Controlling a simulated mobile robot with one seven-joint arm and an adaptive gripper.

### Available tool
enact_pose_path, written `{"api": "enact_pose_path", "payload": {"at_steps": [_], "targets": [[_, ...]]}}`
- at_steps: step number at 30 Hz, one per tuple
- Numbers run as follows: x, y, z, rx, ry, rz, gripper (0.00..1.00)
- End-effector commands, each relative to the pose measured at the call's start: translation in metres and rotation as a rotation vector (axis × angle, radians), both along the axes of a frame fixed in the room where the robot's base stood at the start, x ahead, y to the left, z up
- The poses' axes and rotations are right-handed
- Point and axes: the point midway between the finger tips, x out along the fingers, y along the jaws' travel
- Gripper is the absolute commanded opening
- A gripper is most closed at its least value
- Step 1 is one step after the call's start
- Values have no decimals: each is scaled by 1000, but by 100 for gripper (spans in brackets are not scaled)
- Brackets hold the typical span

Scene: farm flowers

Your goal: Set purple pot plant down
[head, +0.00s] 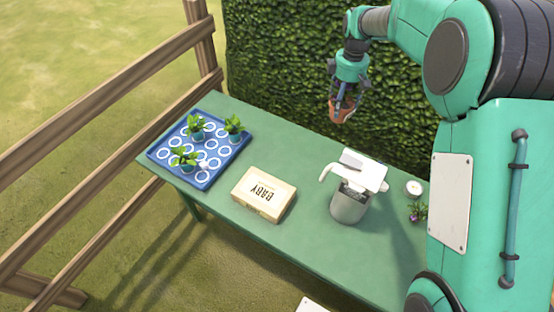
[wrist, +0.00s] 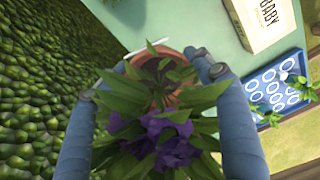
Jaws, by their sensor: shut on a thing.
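My gripper (head: 343,104) is shut on a terracotta pot in the head view, held up in the air by the table's hedge side. In the wrist view my gripper (wrist: 163,75) has a finger on each side of the terracotta pot rim (wrist: 172,62). The purple pot plant (wrist: 170,135) has purple blooms and green leaves, which hide most of the pot. A blue tray with white rings (head: 154,154) lies at the left end of the green table (head: 290,240); it also shows in the wrist view (wrist: 299,59).
Several green plants, including one (head: 184,156), stand on the tray, with a small white item. A cream BABY box (head: 262,193), a grey-and-white watering can (head: 350,203), a white cup (head: 413,187) and a small purple-flowered plant (head: 418,211) are on the table. A hedge (head: 290,60) stands behind.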

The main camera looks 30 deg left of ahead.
Motion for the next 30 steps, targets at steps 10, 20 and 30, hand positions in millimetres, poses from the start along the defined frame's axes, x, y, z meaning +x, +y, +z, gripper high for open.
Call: {"api": "enact_pose_path", "payload": {"at_steps": [10, 20, 30], "targets": [[-54, 127, -4, 1, -2, 168, 26], [-95, 194, -6, 1, -1, 261, 26], [-101, 202, -63, -1, 2, 273, 26]]}}
